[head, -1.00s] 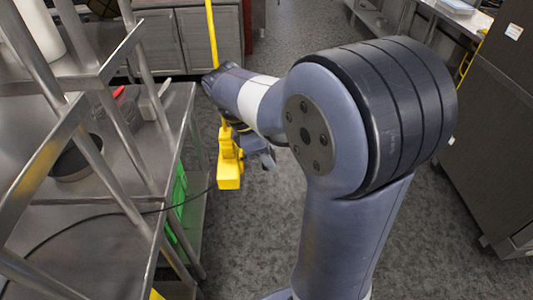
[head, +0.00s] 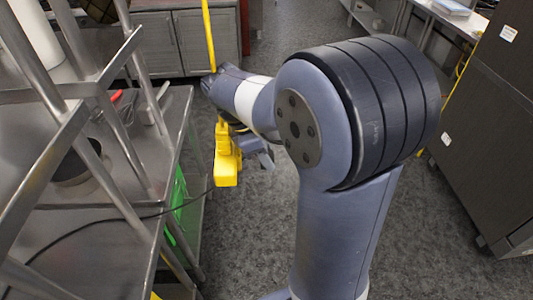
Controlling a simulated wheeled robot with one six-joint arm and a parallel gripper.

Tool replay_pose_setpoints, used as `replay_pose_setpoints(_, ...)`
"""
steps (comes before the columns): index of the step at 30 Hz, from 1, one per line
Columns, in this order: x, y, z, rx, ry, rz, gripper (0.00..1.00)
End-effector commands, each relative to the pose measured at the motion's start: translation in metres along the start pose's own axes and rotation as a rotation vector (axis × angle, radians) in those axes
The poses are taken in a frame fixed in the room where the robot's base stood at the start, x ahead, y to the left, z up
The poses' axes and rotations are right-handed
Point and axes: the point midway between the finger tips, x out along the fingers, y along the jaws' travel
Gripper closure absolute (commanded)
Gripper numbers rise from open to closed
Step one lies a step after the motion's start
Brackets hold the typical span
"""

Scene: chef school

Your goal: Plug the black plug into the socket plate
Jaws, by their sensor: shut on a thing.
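My gripper (head: 232,160) is at the end of my arm, low beside the right edge of the steel shelving. My own arm covers part of it, and its fingertips are small and hard to make out. It is shut. A thin dark cable (head: 110,208) runs from the lower shelf to the yellow parts at my gripper. The black plug itself is not distinguishable; the cable's end at the gripper fits it being held there. I cannot make out the socket plate.
Steel shelving (head: 100,260) with slanted posts fills the left side, close to my gripper. A green item (head: 180,195) sits under its edge. Grey cabinets (head: 195,42) stand behind, and a dark tall appliance (head: 485,130) stands at right. The floor between is clear.

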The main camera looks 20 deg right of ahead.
Motion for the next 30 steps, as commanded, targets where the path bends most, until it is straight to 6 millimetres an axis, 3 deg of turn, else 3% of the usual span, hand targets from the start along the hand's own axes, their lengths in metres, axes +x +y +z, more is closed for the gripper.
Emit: replay_pose_setpoints(30, -0.021, -0.002, 0.009, -0.004, 0.002, 0.000, 0.88)
